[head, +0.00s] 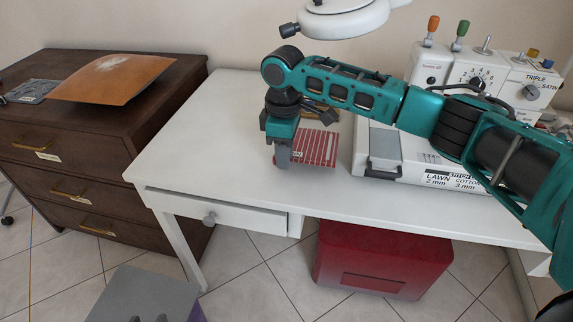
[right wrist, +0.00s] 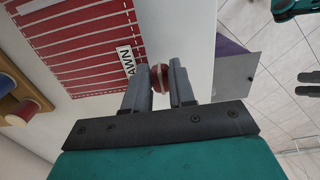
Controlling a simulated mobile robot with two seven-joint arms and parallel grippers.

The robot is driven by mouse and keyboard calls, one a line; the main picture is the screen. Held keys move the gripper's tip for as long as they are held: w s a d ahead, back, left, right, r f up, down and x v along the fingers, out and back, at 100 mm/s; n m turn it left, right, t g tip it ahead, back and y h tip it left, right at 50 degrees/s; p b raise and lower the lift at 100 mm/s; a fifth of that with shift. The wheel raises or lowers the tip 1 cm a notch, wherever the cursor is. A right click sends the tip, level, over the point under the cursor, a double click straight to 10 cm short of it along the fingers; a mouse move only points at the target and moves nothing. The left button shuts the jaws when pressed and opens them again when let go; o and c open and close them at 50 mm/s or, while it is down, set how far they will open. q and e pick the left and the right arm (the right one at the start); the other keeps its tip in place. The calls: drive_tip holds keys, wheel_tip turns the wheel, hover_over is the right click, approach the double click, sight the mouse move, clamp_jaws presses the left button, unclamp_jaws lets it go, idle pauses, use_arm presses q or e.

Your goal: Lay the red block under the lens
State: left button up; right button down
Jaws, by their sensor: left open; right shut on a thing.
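The lens is in the white round lamp head (head: 345,20) at the top of the head view; its glass is not clearly visible. My right gripper (head: 283,160) points down over the white table, at the left edge of a red striped mat. In the right wrist view the right gripper (right wrist: 160,85) is shut on a small reddish thing (right wrist: 160,76), apparently the red block, mostly hidden by the fingers.
The red striped mat (head: 318,150) lies on the white table (head: 240,125). A white sewing machine (head: 440,80) stands to the right. The table drawer (head: 235,215) is slightly open. A brown dresser (head: 100,130) stands left. A red box (head: 385,255) sits underneath. The table's left part is clear.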

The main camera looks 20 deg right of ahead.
drive_tip(key=shift+d+f, duration=0.1)
drive_tip(key=shift+d, duration=0.1)
wheel_tip(320, 180, down, 4)
drive_tip(key=shift+r+b, duration=0.25)
drive_tip(key=shift+b, duration=0.3)
drive_tip(key=shift+r, duration=0.1)
drive_tip(key=c, duration=0.9)
unclamp_jaws()
drive_tip(key=shift+c, duration=0.2)
